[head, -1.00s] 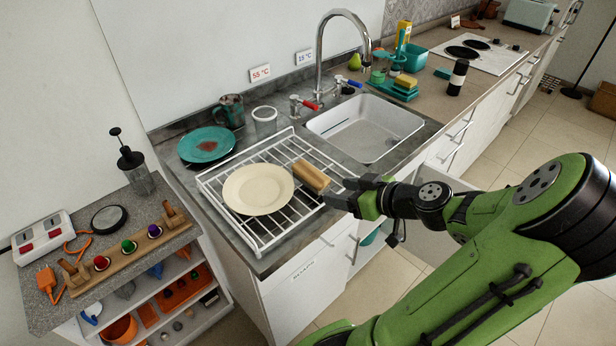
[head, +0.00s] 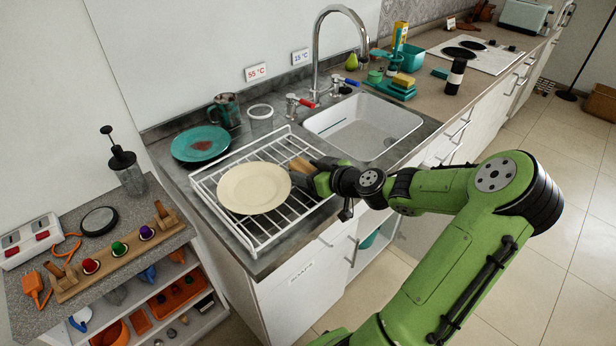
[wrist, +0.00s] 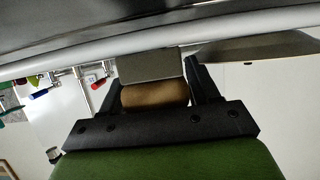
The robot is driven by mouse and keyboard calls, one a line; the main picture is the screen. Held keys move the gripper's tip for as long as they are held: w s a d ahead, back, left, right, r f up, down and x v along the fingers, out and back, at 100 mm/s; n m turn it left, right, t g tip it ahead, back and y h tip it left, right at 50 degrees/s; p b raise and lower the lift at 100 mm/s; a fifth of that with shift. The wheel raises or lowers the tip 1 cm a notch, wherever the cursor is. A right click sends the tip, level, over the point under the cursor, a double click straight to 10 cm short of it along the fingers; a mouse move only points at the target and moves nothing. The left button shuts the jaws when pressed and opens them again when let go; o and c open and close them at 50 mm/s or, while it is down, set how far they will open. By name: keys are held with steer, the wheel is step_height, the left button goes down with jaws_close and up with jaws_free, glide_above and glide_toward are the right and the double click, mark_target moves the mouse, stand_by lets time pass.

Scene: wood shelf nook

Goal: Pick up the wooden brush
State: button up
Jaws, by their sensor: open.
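The wooden brush (head: 301,164) lies on the white wire dish rack (head: 256,244), just right of the cream plate (head: 254,188). My gripper (head: 309,177) is at the brush and hides its right part in the head view. In the wrist view a tan rounded part of the brush (wrist: 155,95) shows between the dark fingers (wrist: 152,82), close to the palm. A grey block-like piece covers part of it there. The gripper is open; firm contact with the brush cannot be made out.
The plate stands close left of my gripper. The tap (head: 340,50) and sink (head: 365,125) are behind and to the right. A teal plate (head: 201,143) and a glass mug (head: 225,110) stand behind the rack. A side shelf (head: 100,255) is at left.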

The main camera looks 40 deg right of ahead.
steer(key=c, duration=0.9)
